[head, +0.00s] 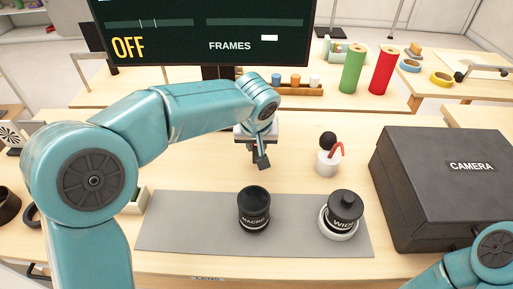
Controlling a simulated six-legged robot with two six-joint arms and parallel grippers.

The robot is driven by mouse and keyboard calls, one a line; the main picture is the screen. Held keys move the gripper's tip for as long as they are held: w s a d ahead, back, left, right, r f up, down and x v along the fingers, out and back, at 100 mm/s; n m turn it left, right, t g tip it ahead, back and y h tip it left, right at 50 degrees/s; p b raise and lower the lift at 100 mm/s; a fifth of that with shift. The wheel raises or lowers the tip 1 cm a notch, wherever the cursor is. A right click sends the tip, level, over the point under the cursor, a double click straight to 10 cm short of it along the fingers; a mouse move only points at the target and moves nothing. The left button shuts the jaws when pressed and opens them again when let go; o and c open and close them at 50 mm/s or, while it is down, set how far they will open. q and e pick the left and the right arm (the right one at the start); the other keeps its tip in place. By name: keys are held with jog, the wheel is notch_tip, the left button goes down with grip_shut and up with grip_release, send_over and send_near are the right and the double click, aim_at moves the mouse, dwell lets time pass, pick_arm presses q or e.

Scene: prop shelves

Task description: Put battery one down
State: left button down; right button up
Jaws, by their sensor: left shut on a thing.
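My left arm reaches in from the left over the wooden table. My left gripper (261,160) hangs above the table, behind the grey mat, pointing down. It is shut on a small dark thing, taken to be battery one, which I cannot clearly tell apart from the dark fingers. I cannot tell whether it touches the table. My right arm shows only as a teal link at the lower right corner; its gripper is out of view.
A grey mat (178,222) holds a black MACRO lens (254,212) and a WIDE lens (345,208) on a white ring. A white pot (327,167) stands right of my left gripper. A black CAMERA case (420,190) fills the right. A screen (200,30) stands behind.

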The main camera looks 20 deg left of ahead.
pick_arm(q)
jog(key=shift+x, duration=1.05)
jog(key=shift+s+r, duration=0.2)
jog(key=shift+s, duration=0.25)
jog(key=shift+w+f, duration=0.15)
jog(key=shift+f, duration=0.15)
jog(key=c, duration=1)
grip_release()
jog(key=shift+w, duration=0.15)
jog(key=shift+c, duration=0.2)
jog(key=shift+o, duration=0.3)
jog(key=shift+r, duration=0.15)
